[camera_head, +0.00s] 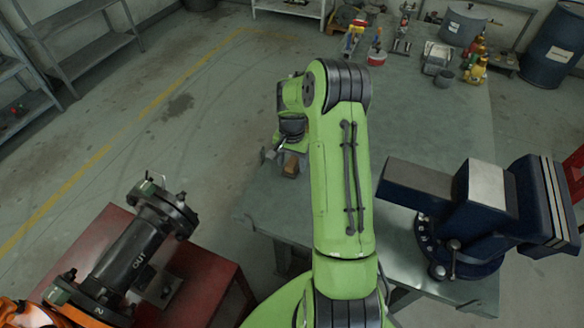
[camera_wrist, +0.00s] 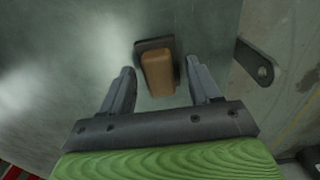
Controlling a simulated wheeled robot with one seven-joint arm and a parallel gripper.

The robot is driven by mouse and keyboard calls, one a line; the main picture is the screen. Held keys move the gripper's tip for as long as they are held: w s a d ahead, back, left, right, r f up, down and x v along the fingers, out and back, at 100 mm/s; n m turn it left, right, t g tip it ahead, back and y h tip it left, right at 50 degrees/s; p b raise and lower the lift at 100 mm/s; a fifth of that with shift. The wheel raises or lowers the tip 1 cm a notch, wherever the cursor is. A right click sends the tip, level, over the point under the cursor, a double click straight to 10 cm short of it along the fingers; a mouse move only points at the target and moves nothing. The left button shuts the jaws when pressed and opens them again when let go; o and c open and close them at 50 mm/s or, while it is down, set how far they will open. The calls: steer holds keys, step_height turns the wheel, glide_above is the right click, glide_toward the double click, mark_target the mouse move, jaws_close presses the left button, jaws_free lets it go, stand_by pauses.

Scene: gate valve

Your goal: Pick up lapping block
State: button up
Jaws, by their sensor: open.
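The lapping block (camera_wrist: 158,73) shows in the wrist view as a tan-brown block on a dark flat plate, lying on the grey-green bench top. In the head view the block (camera_head: 291,167) is a small brown shape near the bench's left edge, partly hidden by my arm. My gripper (camera_wrist: 160,68) is open, with one finger on each side of the block in the picture and visible gaps between. Nothing is held. Whether the fingertips are down at the block's height I cannot tell. In the head view my gripper (camera_head: 280,155) is mostly hidden by my wrist.
A large blue vise (camera_head: 475,205) stands on the bench to the right of my arm. A black valve body (camera_head: 132,255) rests on a red stand at the lower left. A dark flat piece with a hole (camera_wrist: 256,63) lies right of the block. Several small items crowd the far bench end.

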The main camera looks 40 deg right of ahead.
mark_target(292, 162)
steer(key=shift+r, duration=0.1)
jaws_close()
steer(key=shift+r, duration=0.1)
step_height(292, 162, up, 10)
steer(key=p, duration=0.2)
steer(key=c, duration=0.7)
jaws_free()
steer(key=c, duration=0.3)
